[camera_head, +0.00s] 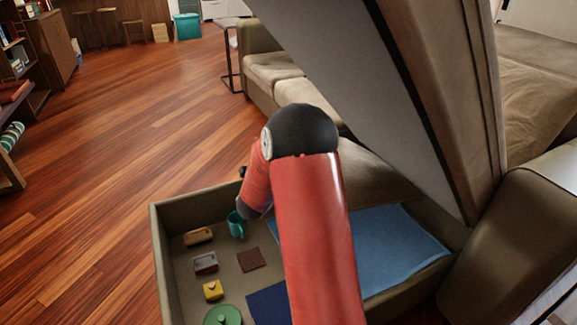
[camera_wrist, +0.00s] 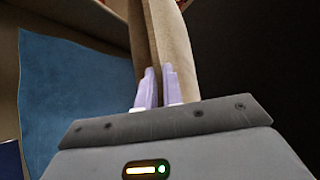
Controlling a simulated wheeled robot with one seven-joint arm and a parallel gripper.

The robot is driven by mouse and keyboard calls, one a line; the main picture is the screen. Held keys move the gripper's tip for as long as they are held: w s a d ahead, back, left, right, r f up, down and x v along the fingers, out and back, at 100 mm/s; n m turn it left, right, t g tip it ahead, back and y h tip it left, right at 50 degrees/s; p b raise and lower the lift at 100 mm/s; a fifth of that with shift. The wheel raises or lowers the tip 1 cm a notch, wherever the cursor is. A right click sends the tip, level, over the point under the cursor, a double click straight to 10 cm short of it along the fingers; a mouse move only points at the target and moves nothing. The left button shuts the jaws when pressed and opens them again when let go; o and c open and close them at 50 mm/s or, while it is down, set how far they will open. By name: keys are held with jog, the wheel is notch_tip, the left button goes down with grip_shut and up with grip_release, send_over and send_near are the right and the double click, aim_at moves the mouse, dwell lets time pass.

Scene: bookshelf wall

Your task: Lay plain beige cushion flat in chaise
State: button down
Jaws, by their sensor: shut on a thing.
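The plain beige cushion (camera_head: 375,178) shows behind my arm in the head view, at the far end of the open chaise storage box (camera_head: 158,235). In the wrist view my gripper (camera_wrist: 159,86) is shut on the cushion (camera_wrist: 172,40), with its pale fingers around the cushion's edge. The cushion stands on edge in that view, tilted relative to the box floor. My arm hides the gripper and part of the cushion in the head view. I cannot tell whether the cushion touches the box floor.
A blue cloth (camera_head: 402,262) lies on the right of the box. A teal mug (camera_head: 237,226), brown square (camera_head: 250,259), yellow item (camera_head: 213,290) and green round item (camera_head: 223,316) lie on the left. The raised lid (camera_head: 345,70) slants overhead. Wood floor at left is clear.

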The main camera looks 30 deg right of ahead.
jog(key=shift+s+d+r+m+g, duration=0.25)
jog(key=shift+d+r+m+g, duration=0.2)
jog(key=shift+r, duration=0.2)
jog(key=shift+f+b, duration=0.1)
jog(key=shift+b, duration=0.2)
jog(key=shift+a+f+b, duration=0.1)
jog(key=shift+f+b, duration=0.05)
jog(key=shift+b, duration=0.25)
jog(key=d+f+b, duration=0.2)
jog(key=b, duration=0.1)
jog(key=d+f+b, duration=0.2)
jog(key=b, duration=0.1)
jog(key=d+f+b, duration=0.2)
jog(key=d+b, duration=0.1)
jog(key=shift+s, duration=0.4)
jog(key=d+f+b, duration=0.3)
jog(key=f+b, duration=0.3)
jog(key=f, duration=1.3)
jog(key=shift+s+f+b, duration=0.15)
jog(key=shift+f+b, duration=0.1)
jog(key=shift+b, duration=0.1)
